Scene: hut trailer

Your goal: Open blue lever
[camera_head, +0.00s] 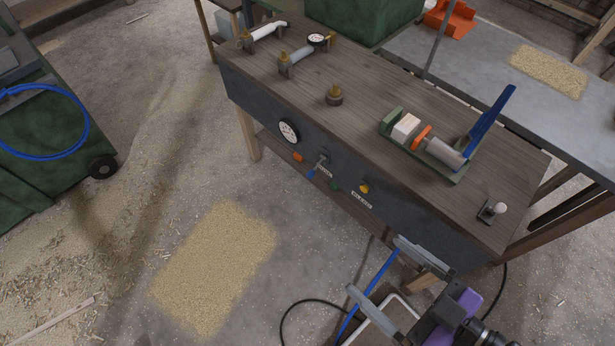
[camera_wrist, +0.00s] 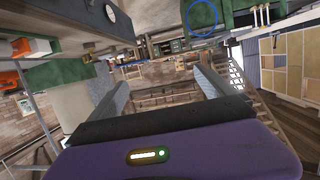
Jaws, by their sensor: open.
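A long flat blue lever (camera_head: 487,122) rises at a slant from a clamp-like device (camera_head: 446,152) on the right part of the workbench top. A second, small lever with a blue tip (camera_head: 318,166) sits on the bench's dark front panel. My gripper (camera_head: 374,265) is at the bottom right, in front of the bench and low, apart from both levers. Its two fingers are spread with nothing held between them. In the wrist view my gripper (camera_wrist: 162,72) is also open, facing the room; I cannot make out either lever there.
The clamp device holds a pale block (camera_head: 406,127). Gauges and fittings are on the bench's far left. A green machine (camera_head: 40,130) with a blue hose is at left. The floor between is open.

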